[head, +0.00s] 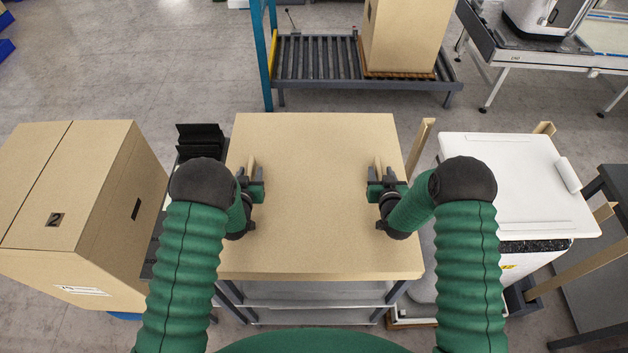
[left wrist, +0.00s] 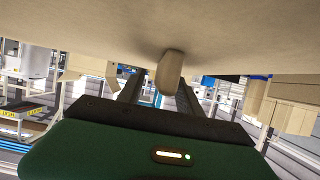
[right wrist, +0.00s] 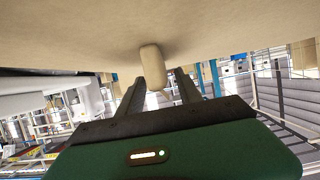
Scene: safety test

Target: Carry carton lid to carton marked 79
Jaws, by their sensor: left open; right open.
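The carton lid (head: 315,150) is a wide flat tan panel lying on top of a shelved cart in front of me, with a small tan handle near each side. My left gripper (head: 254,183) is at the left handle; in the left wrist view the handle (left wrist: 169,75) stands between its two open fingers. My right gripper (head: 377,182) is at the right handle; in the right wrist view that handle (right wrist: 153,67) is between its open fingers. Neither gripper is clamped on its handle. I cannot read a 79 on any carton.
A large tan carton (head: 50,180) marked 2 stands at the left. Another tall carton (head: 403,38) stands on a roller conveyor (head: 315,60) beyond the cart, its marking not visible. A white-topped unit (head: 505,180) is close on the right. Grey floor (head: 190,75) is open at the back left.

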